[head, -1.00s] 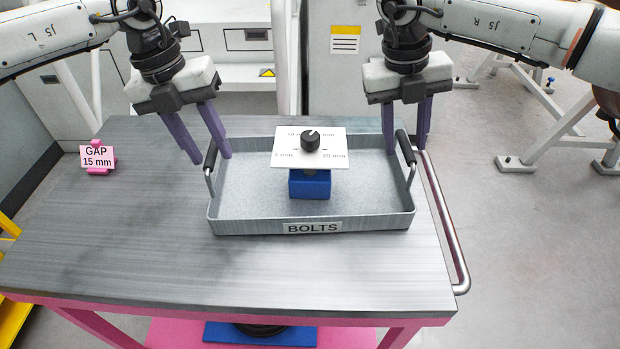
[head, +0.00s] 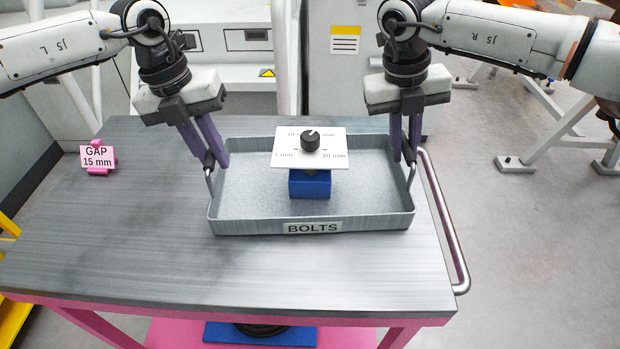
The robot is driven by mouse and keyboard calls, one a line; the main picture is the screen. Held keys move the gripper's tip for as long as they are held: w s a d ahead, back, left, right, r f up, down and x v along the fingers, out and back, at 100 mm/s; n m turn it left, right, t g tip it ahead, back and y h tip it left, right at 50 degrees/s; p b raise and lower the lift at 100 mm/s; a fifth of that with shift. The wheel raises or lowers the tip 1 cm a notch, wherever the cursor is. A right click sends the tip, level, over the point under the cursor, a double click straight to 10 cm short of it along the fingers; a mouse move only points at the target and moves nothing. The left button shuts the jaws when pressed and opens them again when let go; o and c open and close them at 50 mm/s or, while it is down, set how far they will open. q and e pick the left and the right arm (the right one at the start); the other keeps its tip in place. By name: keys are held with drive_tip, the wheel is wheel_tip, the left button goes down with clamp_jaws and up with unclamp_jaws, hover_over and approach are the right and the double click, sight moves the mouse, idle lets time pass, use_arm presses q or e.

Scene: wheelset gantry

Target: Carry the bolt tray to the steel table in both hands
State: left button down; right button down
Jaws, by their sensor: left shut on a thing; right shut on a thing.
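The bolt tray (head: 245,222), a grey metal tray with a BOLTS label, rests on the steel-topped table (head: 120,235). A blue block (head: 310,185) with a white dial plate (head: 290,160) and black knob is inside it. My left gripper (head: 215,163) is shut on the tray's left handle (head: 208,172). My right gripper (head: 404,158) is shut on the right handle (head: 412,172). The purple fingers hide most of the black grips of both handles.
A pink stand with a GAP 15 mm sign (head: 98,157) is at the table's left. A metal push rail (head: 445,225) runs along the table's right edge. A grey cabinet stands behind.

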use_arm(q)
drive_tip(key=shift+r, duration=0.1)
use_arm(e)
drive_tip(key=shift+r, duration=0.1)
